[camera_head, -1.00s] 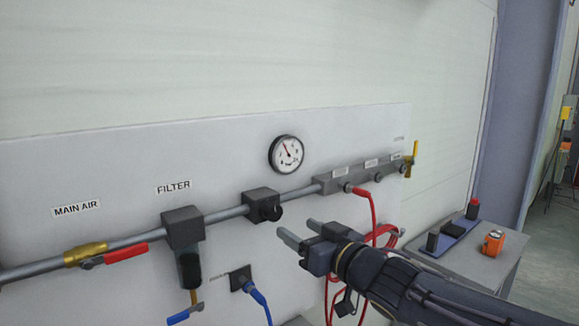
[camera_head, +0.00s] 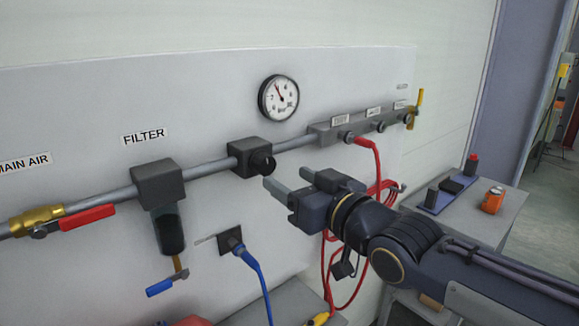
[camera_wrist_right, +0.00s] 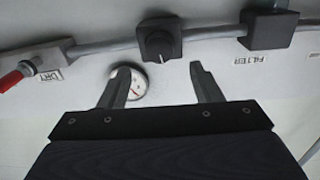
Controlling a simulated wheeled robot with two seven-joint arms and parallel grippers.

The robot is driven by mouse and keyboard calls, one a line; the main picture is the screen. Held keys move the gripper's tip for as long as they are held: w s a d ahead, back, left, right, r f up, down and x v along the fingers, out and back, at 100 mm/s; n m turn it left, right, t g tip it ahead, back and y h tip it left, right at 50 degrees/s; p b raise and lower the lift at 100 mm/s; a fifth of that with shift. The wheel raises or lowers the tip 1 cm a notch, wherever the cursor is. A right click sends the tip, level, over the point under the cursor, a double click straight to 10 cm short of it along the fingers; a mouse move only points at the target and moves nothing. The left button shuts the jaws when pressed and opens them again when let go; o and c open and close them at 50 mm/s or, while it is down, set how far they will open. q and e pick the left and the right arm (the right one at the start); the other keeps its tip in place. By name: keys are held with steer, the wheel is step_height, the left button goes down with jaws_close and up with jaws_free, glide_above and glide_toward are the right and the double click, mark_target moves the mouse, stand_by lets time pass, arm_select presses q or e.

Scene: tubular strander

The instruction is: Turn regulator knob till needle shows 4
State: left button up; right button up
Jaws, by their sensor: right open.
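The regulator (camera_head: 248,157) is a dark block on the grey pipe, with a round black knob (camera_head: 263,161) on its front. The knob also shows in the right wrist view (camera_wrist_right: 158,46), beyond the fingertips. The round white gauge (camera_head: 278,98) is on the panel above the regulator. Its red needle points up and slightly left, between the 2 and the 4 as far as I can read. My right gripper (camera_head: 287,178) is open and empty, just right of and below the knob, apart from it. Its fingers (camera_wrist_right: 160,72) straddle empty space in the wrist view. My left gripper is not in view.
A filter (camera_head: 158,185) and a red-handled valve (camera_head: 87,217) are left on the pipe. A manifold (camera_head: 340,130) with a red hose (camera_head: 374,155) is to the right. A blue hose (camera_head: 255,268) hangs below. A grey cabinet (camera_head: 470,222) stands at the right.

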mark_target(268, 165)
steer(key=p+x, duration=0.2)
steer(key=x, duration=0.5)
steer(key=shift+c, duration=0.2)
steer(key=c, duration=1)
steer(key=shift+o, duration=0.2)
steer(key=shift+f+m+b, duration=0.2)
steer(key=shift+m+b, duration=0.4)
steer(key=shift+r, duration=0.2)
